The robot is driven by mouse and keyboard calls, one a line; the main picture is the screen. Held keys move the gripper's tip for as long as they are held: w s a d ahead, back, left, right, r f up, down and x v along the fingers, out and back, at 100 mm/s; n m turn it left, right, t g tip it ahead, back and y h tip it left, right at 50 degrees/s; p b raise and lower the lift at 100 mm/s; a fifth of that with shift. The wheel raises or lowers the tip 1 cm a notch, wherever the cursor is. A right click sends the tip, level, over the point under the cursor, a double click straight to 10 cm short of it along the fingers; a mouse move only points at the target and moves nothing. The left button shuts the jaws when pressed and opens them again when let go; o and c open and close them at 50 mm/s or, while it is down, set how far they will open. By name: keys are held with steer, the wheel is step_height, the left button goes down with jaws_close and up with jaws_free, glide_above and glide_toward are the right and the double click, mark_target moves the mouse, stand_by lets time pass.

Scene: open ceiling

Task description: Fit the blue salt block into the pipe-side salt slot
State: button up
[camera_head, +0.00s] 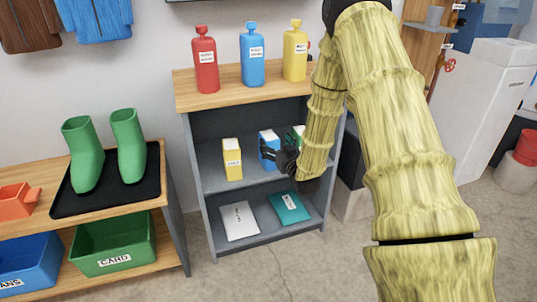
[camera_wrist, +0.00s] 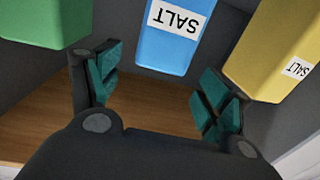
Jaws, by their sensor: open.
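The blue salt block (camera_head: 267,141) stands on the middle shelf of the grey shelf unit, between a yellow block and a green block. My gripper (camera_head: 275,155) reaches in at that shelf, close in front of the blue block and partly covering it. In the wrist view the blue block (camera_wrist: 176,38) shows its upside-down SALT label, ahead of and between the open fingers of my gripper (camera_wrist: 158,72). I see no finger closed on it. I cannot make out a salt slot in either view.
The yellow block (camera_head: 232,160) and green block (camera_head: 299,132) stand close on either side. Red, blue and yellow bottles stand on the unit's wooden top (camera_head: 215,97). A white cabinet (camera_head: 478,105) stands at right near a red valve (camera_head: 449,66). Bare floor lies in front.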

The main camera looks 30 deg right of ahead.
mark_target(269, 135)
steer(key=w, duration=0.2)
steer(key=w+b, duration=0.1)
steer(key=w+d+b, duration=0.1)
steer(key=w, duration=0.1)
steer(key=shift+w+f, duration=0.35)
steer(key=shift+w+d+r, duration=0.1)
steer(key=shift+w+d, duration=0.05)
steer(key=shift+w, duration=0.3)
jaws_close()
steer(key=shift+r, duration=0.1)
